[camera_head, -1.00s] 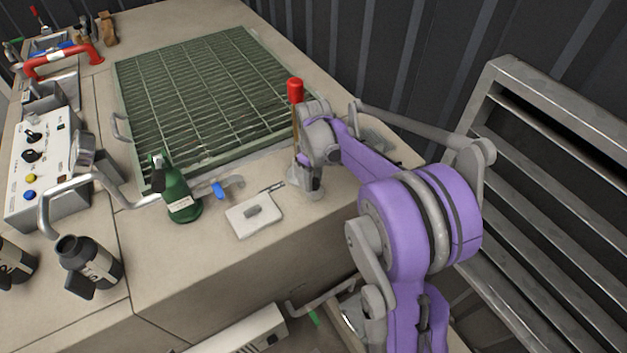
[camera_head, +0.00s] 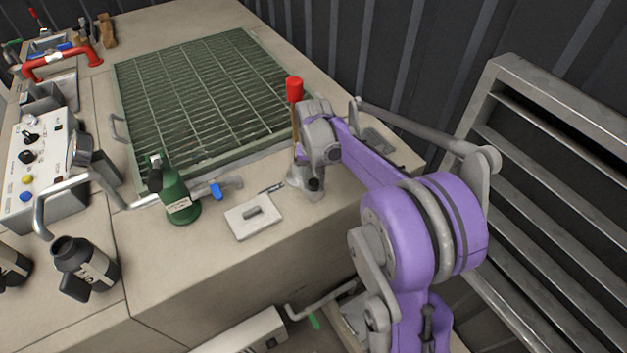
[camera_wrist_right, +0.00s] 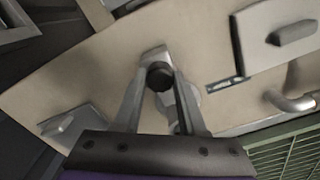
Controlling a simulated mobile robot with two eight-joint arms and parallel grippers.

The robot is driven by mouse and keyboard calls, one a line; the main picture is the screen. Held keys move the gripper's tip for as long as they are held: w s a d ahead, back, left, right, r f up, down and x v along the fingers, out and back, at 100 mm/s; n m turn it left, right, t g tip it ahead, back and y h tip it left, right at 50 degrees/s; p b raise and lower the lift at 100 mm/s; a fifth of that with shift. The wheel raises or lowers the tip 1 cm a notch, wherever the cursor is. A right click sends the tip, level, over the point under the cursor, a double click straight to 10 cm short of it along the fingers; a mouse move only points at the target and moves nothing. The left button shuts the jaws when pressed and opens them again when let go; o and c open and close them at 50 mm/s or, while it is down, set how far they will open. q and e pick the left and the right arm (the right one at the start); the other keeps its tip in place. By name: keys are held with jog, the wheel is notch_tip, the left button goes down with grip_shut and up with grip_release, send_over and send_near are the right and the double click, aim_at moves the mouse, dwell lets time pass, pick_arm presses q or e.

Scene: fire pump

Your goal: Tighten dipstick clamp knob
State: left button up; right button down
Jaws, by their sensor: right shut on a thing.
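The dipstick (camera_head: 296,96) stands upright with its red top above a grey clamp fitting (camera_head: 306,190) near the front right of the bench top. A dark clamp knob (camera_head: 314,184) sits low on the fitting. In the right wrist view the black round knob (camera_wrist_right: 160,76) is between the tips of my right gripper (camera_wrist_right: 158,82). The fingers are closed on it from either side. My left gripper is not in view.
A white plate with a grey handle (camera_head: 253,216) lies left of the fitting. A green bottle (camera_head: 177,194) and blue-handled valve (camera_head: 216,190) stand farther left. A green grating (camera_head: 200,95) lies behind. A slatted metal rack (camera_head: 560,200) stands at the right.

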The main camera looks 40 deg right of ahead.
aim_at(314, 182)
jog(key=shift+m, duration=0.6)
jog(key=shift+c, duration=2.4)
grip_release()
jog(key=shift+r, duration=0.1)
notch_tip(314, 182, up, 11)
jog(key=shift+f+p, duration=0.2)
jog(key=shift+p, duration=0.15)
